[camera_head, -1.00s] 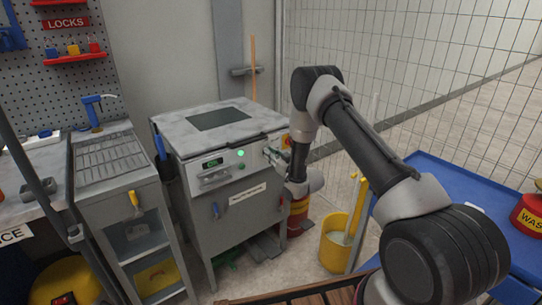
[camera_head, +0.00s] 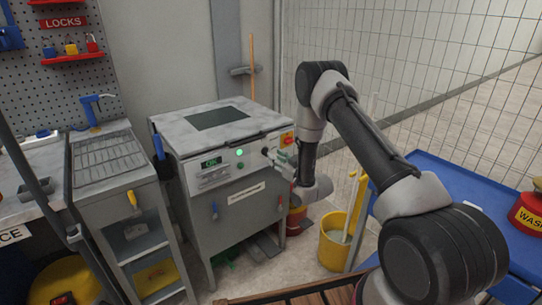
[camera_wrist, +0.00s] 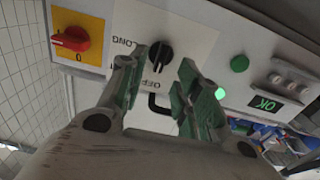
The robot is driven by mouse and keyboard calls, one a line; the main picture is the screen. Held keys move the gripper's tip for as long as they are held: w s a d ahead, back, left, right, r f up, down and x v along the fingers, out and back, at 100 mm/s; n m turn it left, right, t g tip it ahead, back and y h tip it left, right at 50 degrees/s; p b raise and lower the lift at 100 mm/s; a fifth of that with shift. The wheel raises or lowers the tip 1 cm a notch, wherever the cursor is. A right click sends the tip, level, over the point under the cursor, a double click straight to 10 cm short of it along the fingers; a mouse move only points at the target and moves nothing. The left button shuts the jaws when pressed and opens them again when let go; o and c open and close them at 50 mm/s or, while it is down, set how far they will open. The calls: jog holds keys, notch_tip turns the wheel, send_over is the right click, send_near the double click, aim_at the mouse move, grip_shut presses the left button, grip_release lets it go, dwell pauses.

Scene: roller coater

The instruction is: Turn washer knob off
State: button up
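The washer (camera_head: 215,170) is a grey cabinet with a sloped front panel. Its black rotary knob (camera_wrist: 160,56) sits on a white plate, upside down in the wrist view, with a LONG label on one side and OFF below. A pale mark on the knob appears to face the OFF side. The knob also shows small in the head view (camera_head: 265,150). My gripper (camera_wrist: 157,72) is open and empty, with its fingertips on either side of the knob in the picture; contact is not visible. It also shows before the panel in the head view (camera_head: 277,160).
A red switch on a yellow plate (camera_wrist: 72,40) is beside the knob. A green lamp (camera_head: 240,153) and an OK display (camera_wrist: 263,103) are lit. A yellow bucket (camera_head: 335,247) and blue table (camera_head: 455,185) stand right of the washer.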

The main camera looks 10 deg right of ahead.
jog(key=v, duration=0.7)
